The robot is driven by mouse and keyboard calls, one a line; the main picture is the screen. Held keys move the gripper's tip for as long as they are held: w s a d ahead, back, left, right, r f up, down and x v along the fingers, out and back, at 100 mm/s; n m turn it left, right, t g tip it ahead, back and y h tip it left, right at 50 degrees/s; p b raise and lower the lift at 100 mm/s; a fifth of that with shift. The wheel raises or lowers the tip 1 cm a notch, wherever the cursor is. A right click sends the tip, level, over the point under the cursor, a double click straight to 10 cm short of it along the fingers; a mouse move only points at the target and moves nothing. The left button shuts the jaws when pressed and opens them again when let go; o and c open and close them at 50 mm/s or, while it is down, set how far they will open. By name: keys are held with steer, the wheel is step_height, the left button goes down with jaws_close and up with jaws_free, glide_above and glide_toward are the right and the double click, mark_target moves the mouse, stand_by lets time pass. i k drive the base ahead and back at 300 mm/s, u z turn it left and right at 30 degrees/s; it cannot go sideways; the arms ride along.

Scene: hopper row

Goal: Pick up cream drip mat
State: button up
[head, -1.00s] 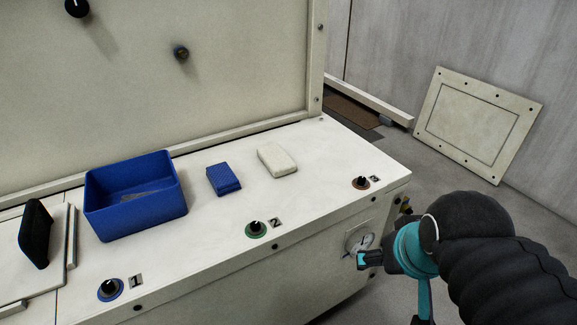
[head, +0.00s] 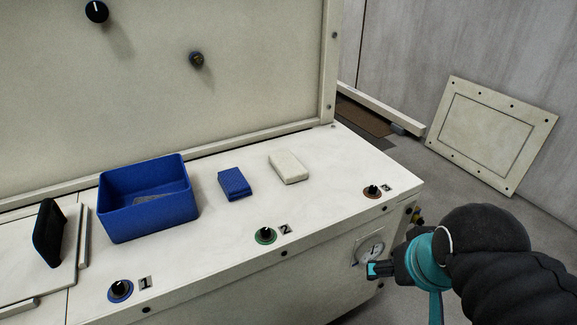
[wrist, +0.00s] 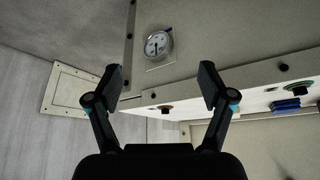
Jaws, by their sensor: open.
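A small cream slab (head: 289,167), the only loose cream piece on the counter and apparently the drip mat, lies flat on the white counter top (head: 335,165). It is right of a blue folded-looking pad (head: 234,183), with a gap between them. My gripper (head: 374,269) is in front of the counter at the lower right, below the top and well away from the slab. In the wrist view my gripper (wrist: 163,80) is open and empty, fingers wide apart. I cannot make out the cream slab clearly there.
A blue open bin (head: 148,215) and an upright black piece (head: 48,232) stand to the left. Knobs (head: 265,235) line the counter's front edge. A round gauge (wrist: 157,43) is on the front face. A cream bolted panel (head: 492,135) leans at the wall. The counter around the slab is clear.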

mark_target(290, 168)
steer(key=z, duration=2.25)
steer(key=k, duration=1.3)
steer(key=u, duration=2.2)
